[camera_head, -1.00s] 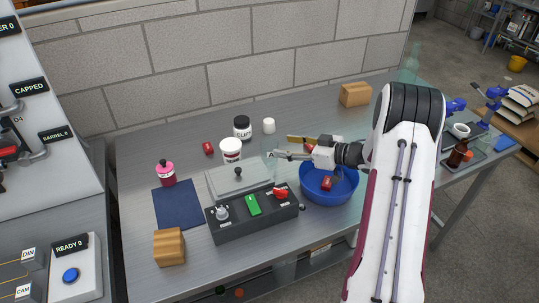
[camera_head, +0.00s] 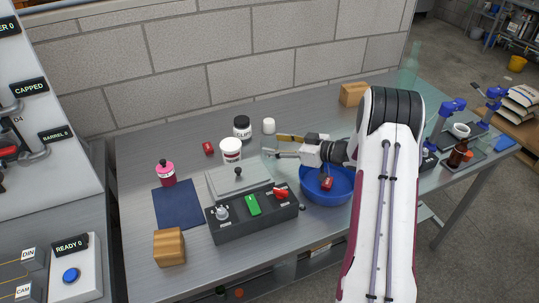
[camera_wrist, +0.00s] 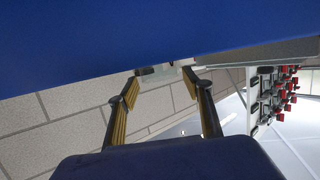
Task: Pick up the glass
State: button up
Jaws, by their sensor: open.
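My gripper (camera_head: 272,145) is open, its two fingers pointing left above the table, behind and left of the blue bowl (camera_head: 327,198). In the wrist view, the open fingers (camera_wrist: 163,78) have a gap between their tips, and a small pale shape shows beyond it, too unclear to name. I cannot make out the glass for certain in either view now. The area at the fingertips, near the white tub (camera_head: 231,151) and the grey box, is too small to show whether clear glass stands there.
A grey box with switches (camera_head: 250,220) stands in front of the fingers. A black-lidded jar (camera_head: 242,128), a white cap (camera_head: 269,126) and a red item (camera_head: 208,148) stand behind. A pink bottle (camera_head: 166,174), blue mat (camera_head: 180,206) and wooden block (camera_head: 169,246) are at left.

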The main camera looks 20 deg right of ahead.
aim_at(263, 143)
jog(key=shift+x, duration=1.65)
jog(key=c, duration=0.9)
